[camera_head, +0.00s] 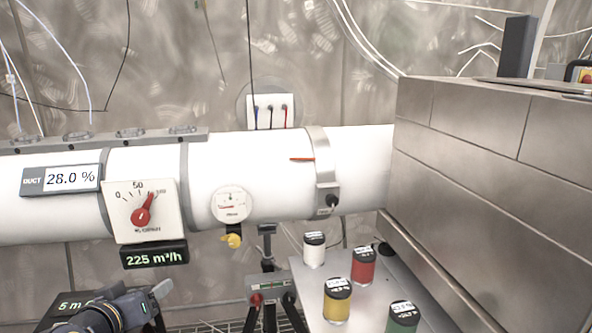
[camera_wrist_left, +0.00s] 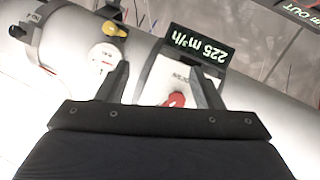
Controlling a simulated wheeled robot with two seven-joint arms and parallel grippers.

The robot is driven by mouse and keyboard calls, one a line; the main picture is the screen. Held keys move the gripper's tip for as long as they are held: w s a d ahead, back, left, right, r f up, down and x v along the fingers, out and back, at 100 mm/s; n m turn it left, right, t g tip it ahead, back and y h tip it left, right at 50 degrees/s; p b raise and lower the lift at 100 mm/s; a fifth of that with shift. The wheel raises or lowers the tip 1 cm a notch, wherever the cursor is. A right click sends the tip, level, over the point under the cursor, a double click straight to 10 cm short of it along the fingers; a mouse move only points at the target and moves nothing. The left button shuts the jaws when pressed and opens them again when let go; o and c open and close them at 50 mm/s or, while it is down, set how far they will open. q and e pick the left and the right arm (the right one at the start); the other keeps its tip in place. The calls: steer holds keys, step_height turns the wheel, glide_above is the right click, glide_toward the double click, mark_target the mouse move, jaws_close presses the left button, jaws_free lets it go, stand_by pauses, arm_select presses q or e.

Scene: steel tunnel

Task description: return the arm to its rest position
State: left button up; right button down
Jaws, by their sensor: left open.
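My left gripper (camera_head: 152,296) is at the lower left of the head view, in front of and below the white duct (camera_head: 270,165). In the left wrist view its two fingers (camera_wrist_left: 162,85) are spread with nothing between them that they hold. The dial with the red knob (camera_head: 141,215) is on the duct above the gripper and apart from it. The red knob also shows between the fingers in the wrist view (camera_wrist_left: 175,100), beyond them. The dark display under the dial (camera_head: 155,256) reads 225 m³/h. My right gripper is not in view.
A duct display (camera_head: 60,179) reads 28.0 %. A round gauge (camera_head: 231,204) and yellow valve handle (camera_head: 233,241) are right of the dial. Several capped jars, including a red one (camera_head: 363,265), stand on a pale shelf (camera_head: 311,302). A large metal box (camera_head: 480,170) fills the right.

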arm_select(q)
steer(key=s+d+f+m+g+h, duration=0.1)
steer(key=s+d+f+g, duration=0.2)
steer(key=s, duration=0.4)
steer(key=s+d+f+g+h, duration=0.1)
steer(key=s+d+f+g, duration=0.1)
steer(key=s+f, duration=0.35)
steer(key=s+d+f+m+g+h, duration=0.1)
steer(key=s+d+g, duration=0.2)
steer(key=s, duration=0.5)
step_height(320, 180, up, 16)
steer(key=p, duration=1.6)
steer(key=shift+s+p, duration=0.2)
steer(key=shift+p, duration=0.15)
steer(key=shift+d, duration=0.1)
stand_by(2.4)
